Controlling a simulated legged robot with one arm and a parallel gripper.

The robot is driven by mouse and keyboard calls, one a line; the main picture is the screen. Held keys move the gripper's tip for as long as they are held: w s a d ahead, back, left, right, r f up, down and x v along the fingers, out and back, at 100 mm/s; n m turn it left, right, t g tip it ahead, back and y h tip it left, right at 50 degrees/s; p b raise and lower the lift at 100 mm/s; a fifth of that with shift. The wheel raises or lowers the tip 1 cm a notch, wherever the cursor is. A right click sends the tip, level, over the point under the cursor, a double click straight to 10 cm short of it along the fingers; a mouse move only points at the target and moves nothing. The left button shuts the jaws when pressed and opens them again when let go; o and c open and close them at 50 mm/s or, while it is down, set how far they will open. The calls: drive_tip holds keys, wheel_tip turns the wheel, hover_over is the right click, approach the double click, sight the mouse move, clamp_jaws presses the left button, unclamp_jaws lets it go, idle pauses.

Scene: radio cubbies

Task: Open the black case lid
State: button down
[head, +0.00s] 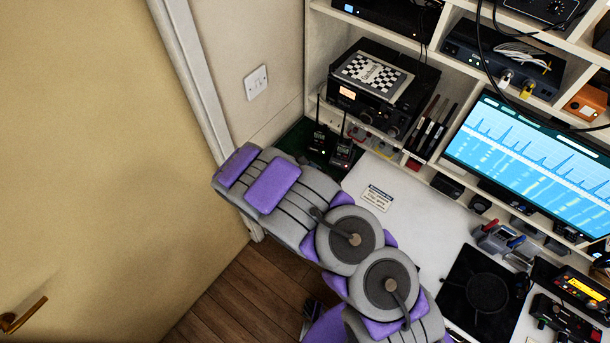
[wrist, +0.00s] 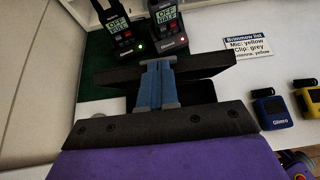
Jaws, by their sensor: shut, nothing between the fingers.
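In the wrist view my gripper (wrist: 157,65) has its two blue fingers together, with nothing seen between them. A black slab (wrist: 212,66), which looks like the black case lid, lies across the view right at the fingertips. It looks slightly tilted, with a dark box-like part (wrist: 200,92) below it. I cannot tell whether the fingertips touch the slab or how far the lid is open. In the head view my arm covers this part of the counter, so the case and the fingers are hidden there.
Two handheld radios (wrist: 122,38) (wrist: 168,33) stand on a green mat (wrist: 101,83) just behind the slab. A white label card (wrist: 252,47), a blue device (wrist: 272,110) and a yellow device (wrist: 309,100) lie to the right. Shelves with a black radio (head: 365,104) rise behind; a monitor (head: 530,160) stands right.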

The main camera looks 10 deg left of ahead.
drive_tip(key=w+g, duration=0.1)
drive_tip(key=w+d+r+g+p, duration=0.1)
drive_tip(key=w, duration=0.1)
drive_tip(key=shift+d+r+y, duration=0.1)
drive_tip(key=shift+y, duration=0.3)
drive_tip(key=shift+w+d, duration=0.35)
drive_tip(key=shift+w, duration=0.5)
drive_tip(key=f+p+v, duration=0.1)
drive_tip(key=v, duration=1.1)
drive_tip(key=shift+s+a+r+p, duration=0.3)
drive_tip(key=shift+s, duration=0.3)
drive_tip(key=shift+a, duration=0.1)
